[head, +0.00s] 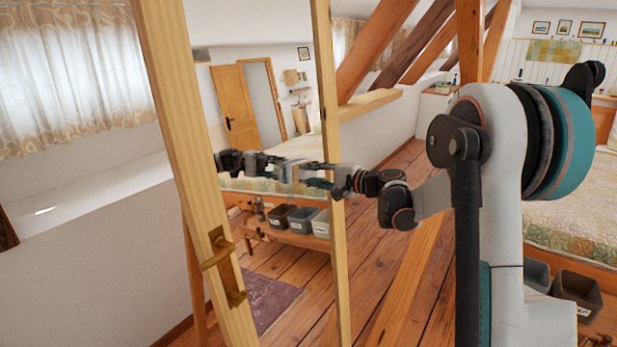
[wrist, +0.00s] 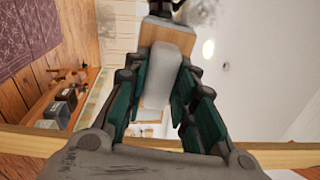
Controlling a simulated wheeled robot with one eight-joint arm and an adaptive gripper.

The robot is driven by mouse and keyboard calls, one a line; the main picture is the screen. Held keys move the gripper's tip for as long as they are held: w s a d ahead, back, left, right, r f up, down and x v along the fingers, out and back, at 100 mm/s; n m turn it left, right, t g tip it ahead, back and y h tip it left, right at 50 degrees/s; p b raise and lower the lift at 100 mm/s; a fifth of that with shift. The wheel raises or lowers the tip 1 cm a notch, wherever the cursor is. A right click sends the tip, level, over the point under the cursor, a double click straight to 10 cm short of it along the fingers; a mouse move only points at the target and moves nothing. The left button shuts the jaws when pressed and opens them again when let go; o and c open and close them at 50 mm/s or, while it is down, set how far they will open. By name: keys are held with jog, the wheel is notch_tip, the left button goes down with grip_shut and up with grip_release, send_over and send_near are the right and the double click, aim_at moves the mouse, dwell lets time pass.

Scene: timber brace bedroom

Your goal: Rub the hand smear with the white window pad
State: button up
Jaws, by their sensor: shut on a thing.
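A patchy greyish mark, seemingly the hand smear (wrist: 202,11), shows at the top of the wrist view, right of the pad's far end. I cannot make out the smear in the head view.
The mirror's wooden frame (head: 202,190) stands upright, with a brass-coloured latch (head: 217,254) on its left side. The glass reflects my arm, a door, a bench with bins and a rug. Sloping timber braces (head: 372,45) stand behind; a bed (head: 575,185) is at right.

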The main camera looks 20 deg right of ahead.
aim_at(297, 165)
jog(key=shift+w+d, duration=0.55)
jog(key=shift+d, duration=0.15)
jog(key=shift+w+a+r+p, duration=0.15)
jog(key=shift+r+p, duration=0.85)
jog(key=shift+r, duration=0.55)
jog(key=shift+s+a, duration=1.2)
jog(key=shift+a, duration=0.25)
jog(key=s+a, duration=0.6)
jog(key=a, duration=0.2)
jog(key=shift+a, duration=0.4)
jog(key=shift+s, duration=0.1)
jog(key=shift+v, duration=2.9)
